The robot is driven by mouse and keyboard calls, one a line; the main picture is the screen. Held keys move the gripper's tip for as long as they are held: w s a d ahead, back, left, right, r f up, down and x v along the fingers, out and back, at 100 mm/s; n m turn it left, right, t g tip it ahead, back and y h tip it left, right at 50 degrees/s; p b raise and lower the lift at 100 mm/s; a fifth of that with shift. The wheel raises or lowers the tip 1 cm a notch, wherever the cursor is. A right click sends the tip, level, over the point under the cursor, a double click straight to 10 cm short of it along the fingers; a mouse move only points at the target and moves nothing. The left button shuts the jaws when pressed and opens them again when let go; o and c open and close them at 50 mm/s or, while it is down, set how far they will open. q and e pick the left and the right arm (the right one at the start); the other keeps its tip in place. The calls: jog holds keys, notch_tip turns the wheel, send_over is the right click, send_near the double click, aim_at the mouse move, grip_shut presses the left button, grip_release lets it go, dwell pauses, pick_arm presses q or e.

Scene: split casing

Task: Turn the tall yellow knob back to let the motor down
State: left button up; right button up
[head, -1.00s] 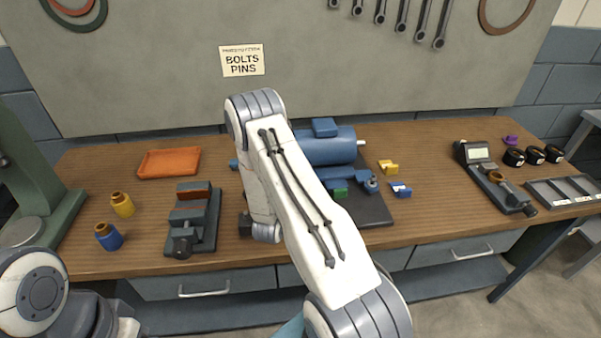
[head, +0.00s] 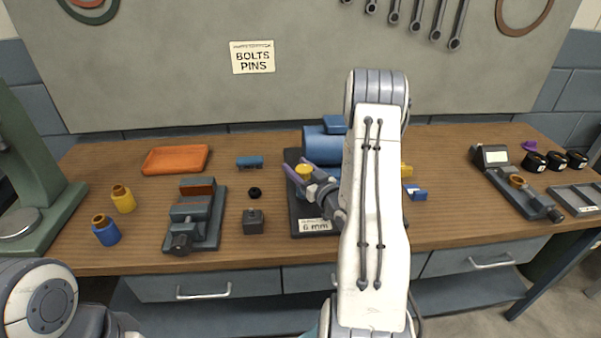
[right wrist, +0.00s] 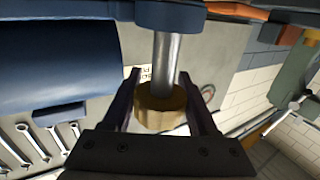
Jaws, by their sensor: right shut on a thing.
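The tall yellow knob (head: 304,172) stands at the left front of the blue motor (head: 322,147). My right gripper (head: 297,167) has its two purple fingers on either side of the knob and is shut on it. In the right wrist view the knob (right wrist: 160,108) shows as a brassy round head on a shiny metal shaft, between the fingers. The motor (right wrist: 55,75) fills the left of that view. My right forearm hides the motor's right part in the head view. My left gripper is out of view; only part of my left arm shows.
The dark baseplate (head: 298,226) carries a 6 mm label. A dark block (head: 253,221), a black ring (head: 255,192) and a small blue part (head: 250,162) lie to its left. A vise (head: 194,217) stands farther left. An orange tray (head: 176,160) lies behind it.

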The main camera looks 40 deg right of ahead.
jog(key=shift+a+n+y+b, duration=0.15)
jog(key=shift+n+y+b, duration=0.1)
jog(key=shift+n+y, duration=0.6)
jog(key=shift+a+n+y+b, duration=0.1)
jog(key=shift+n+y+b, duration=0.25)
jog(key=shift+y, duration=0.8)
jog(key=shift+a, duration=0.1)
jog(key=o, duration=1.1)
jog(key=s, duration=0.3)
jog(key=s+d+b, duration=0.1)
jog(key=s, duration=0.3)
jog(key=s+d, duration=0.1)
jog(key=s, duration=0.2)
jog(key=shift+s+b, duration=0.15)
jog(key=shift+b, duration=0.25)
